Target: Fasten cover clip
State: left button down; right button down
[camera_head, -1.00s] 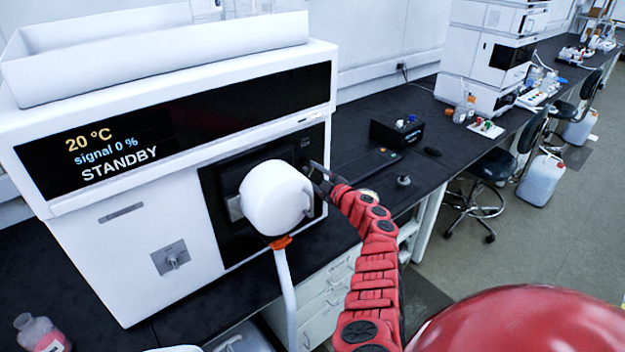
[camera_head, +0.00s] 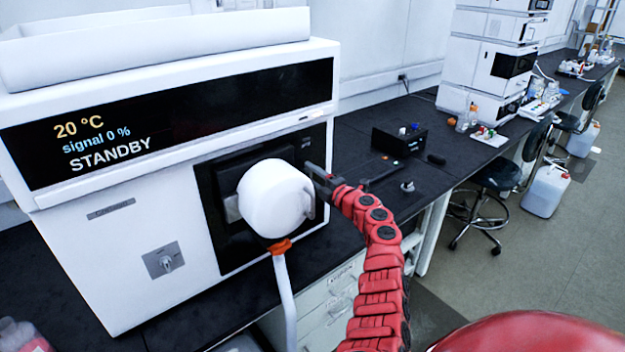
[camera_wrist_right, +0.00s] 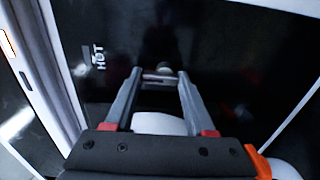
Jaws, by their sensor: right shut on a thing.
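My right gripper (camera_head: 318,174) is at the right edge of the black front recess of the white instrument (camera_head: 110,245), beside a white round housing (camera_head: 273,199). In the right wrist view its two grey fingers (camera_wrist_right: 159,76) straddle a small metallic piece (camera_wrist_right: 162,71), which appears to be the cover clip. The gripper is shut on it against the dark panel. The clip is too small to make out in the head view, so I cannot tell its position. The white housing shows below the fingertips in the wrist view (camera_wrist_right: 160,123). My left gripper is not in view.
A white hose (camera_head: 285,300) with an orange collar (camera_head: 280,246) hangs below the housing. A "HOT" label (camera_wrist_right: 100,57) is on the dark panel. A black box (camera_head: 399,141) stands on the bench to the right. A stool (camera_head: 487,190) stands beyond.

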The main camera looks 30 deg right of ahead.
dwell(0.5)
jog(key=shift+c, duration=1.2)
grip_release()
jog(key=shift+s+d+f, duration=0.1)
jog(key=shift+s+f, duration=0.1)
jog(key=shift+s, duration=0.25)
jog(key=s+d+b, duration=0.1)
jog(key=s, duration=1.5)
jog(key=shift+s+r+b, duration=0.15)
jog(key=shift+s+b, duration=0.05)
jog(key=shift+b, duration=0.1)
jog(key=shift+d, duration=0.1)
jog(key=shift+s, duration=0.1)
